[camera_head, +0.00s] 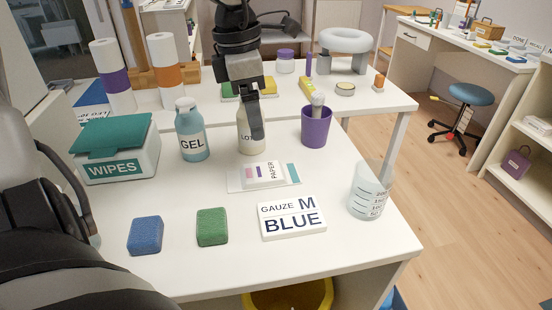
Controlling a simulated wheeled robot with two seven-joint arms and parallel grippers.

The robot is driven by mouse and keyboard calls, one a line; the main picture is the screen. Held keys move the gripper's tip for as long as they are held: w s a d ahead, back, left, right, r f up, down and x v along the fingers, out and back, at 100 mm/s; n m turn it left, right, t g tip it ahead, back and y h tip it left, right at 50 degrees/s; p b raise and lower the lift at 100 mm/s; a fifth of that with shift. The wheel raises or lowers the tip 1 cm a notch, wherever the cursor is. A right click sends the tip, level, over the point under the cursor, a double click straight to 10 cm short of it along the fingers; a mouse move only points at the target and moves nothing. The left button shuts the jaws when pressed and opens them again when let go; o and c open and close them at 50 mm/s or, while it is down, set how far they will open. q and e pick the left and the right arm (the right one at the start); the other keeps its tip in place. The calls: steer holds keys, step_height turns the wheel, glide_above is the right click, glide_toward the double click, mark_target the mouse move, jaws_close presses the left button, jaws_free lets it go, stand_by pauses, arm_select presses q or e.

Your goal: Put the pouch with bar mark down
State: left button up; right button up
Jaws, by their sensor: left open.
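A small white pouch (264,174) printed PAPER, with coloured bars at its left, lies on a flat white piece (290,174) with a teal stripe, on the near white table (180,265). My left gripper (256,128) reaches down from the top of the view, above and behind the pouch and apart from it. It is open, and nothing shows between its fingers. It partly covers a white lotion bottle (248,143). My right gripper does not show.
Around the pouch stand a GEL bottle (191,140), a purple cup (316,128), a clear measuring beaker (366,193) and a GAUZE M BLUE box (292,218). A wipes box (117,150), a blue sponge (145,235) and a green sponge (212,227) are at left.

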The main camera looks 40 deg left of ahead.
arm_select(q)
glide_above(263, 172)
steer(key=s, duration=0.1)
step_height(263, 172, down, 7)
steer(key=shift+s+a+f, duration=0.1)
steer(key=shift+a, duration=0.05)
steer(key=shift+w+f, duration=0.2)
steer(key=shift+f, duration=0.8)
steer(key=shift+w+f, duration=0.15)
steer(key=shift+f, duration=0.9)
steer(key=shift+w+f, duration=0.2)
steer(key=shift+f, duration=0.8)
steer(key=c, duration=1)
